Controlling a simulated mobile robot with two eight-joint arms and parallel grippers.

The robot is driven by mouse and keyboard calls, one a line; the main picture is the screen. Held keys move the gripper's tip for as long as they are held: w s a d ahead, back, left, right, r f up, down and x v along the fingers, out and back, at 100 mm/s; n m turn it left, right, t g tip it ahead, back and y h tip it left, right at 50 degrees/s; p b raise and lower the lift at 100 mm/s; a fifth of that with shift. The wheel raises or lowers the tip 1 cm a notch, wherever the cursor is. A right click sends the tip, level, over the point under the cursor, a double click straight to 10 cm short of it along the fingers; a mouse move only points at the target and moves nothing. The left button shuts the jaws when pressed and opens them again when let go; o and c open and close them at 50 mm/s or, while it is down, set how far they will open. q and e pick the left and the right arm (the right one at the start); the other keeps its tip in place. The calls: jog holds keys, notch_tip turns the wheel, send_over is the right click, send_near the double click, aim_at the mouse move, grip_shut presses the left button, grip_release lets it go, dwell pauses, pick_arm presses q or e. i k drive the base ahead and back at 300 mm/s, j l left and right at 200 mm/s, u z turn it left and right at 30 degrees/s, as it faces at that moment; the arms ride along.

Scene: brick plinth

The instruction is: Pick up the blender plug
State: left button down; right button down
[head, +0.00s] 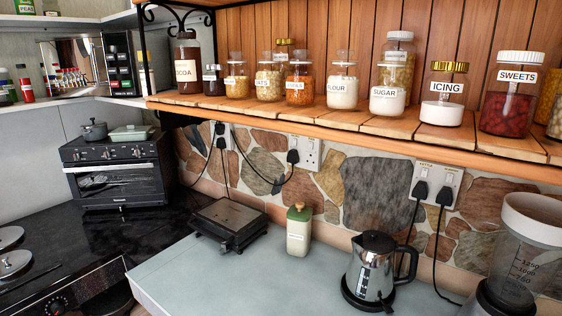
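A clear blender jug with measure marks and a pale lid (531,222) stands at the right edge, partly cut off by the frame. A white double wall socket (437,184) sits on the stone wall behind the counter, with two black plugs in it. From the right plug (445,194) a black cord hangs to the counter and runs toward the blender; its far end is hidden. The left plug (421,190) has a cord that drops behind the kettle (372,265). Neither gripper is in view.
A wooden shelf (360,125) with several jars overhangs the sockets. A green-lidded container (299,230) and a dark flat appliance (230,221) stand on the grey counter (225,280). Its front middle is clear. Another socket (306,152) holds one plug. A toaster oven (115,170) stands left.

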aim_at(445, 197)
jog(key=z, duration=1.3)
jog(key=k, duration=0.35)
jog(key=i, duration=0.35)
